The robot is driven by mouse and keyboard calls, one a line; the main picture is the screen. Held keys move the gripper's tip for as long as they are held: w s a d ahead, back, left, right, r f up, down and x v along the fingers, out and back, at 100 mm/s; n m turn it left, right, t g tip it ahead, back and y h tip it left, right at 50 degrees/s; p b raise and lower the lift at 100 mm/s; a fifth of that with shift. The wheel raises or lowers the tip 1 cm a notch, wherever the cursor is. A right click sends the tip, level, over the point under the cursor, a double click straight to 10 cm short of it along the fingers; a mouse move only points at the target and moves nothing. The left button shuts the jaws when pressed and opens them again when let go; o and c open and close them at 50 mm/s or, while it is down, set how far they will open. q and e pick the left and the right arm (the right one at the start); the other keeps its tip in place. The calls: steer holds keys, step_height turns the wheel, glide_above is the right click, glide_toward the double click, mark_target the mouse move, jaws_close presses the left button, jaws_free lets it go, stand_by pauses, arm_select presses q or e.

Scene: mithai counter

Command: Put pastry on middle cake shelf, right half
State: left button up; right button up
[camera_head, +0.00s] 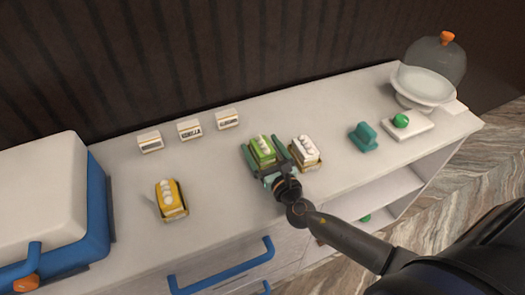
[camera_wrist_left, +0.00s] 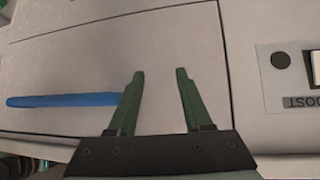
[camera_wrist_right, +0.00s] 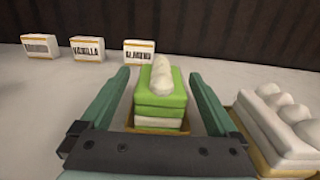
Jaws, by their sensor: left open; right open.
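A green layered pastry (camera_head: 262,150) with white cream on top sits on a gold base on the counter. My right gripper (camera_head: 266,156) is open with its fingers on either side of this pastry; in the right wrist view the green pastry (camera_wrist_right: 161,98) stands between the fingers (camera_wrist_right: 164,98). A white pastry (camera_head: 305,150) stands just right of the right finger, and a yellow pastry (camera_head: 170,197) stands to the left. My left gripper (camera_wrist_left: 158,78) is open and empty in front of a pale panel with a blue handle. I cannot identify the middle cake shelf.
Label blocks (camera_head: 189,129) stand along the back of the counter (camera_head: 235,200). A teal object (camera_head: 362,136), a board with a green ball (camera_head: 401,121) and a cake stand with a glass dome (camera_head: 436,62) are at right. A white and blue box (camera_head: 45,200) is at left. Open shelves (camera_head: 375,194) are below.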

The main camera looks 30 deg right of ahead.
steer(key=shift+w, duration=0.35)
steer(key=shift+c, duration=0.2)
steer(key=c, duration=1.5)
steer(key=shift+d+r, duration=0.1)
steer(key=shift+r, duration=0.05)
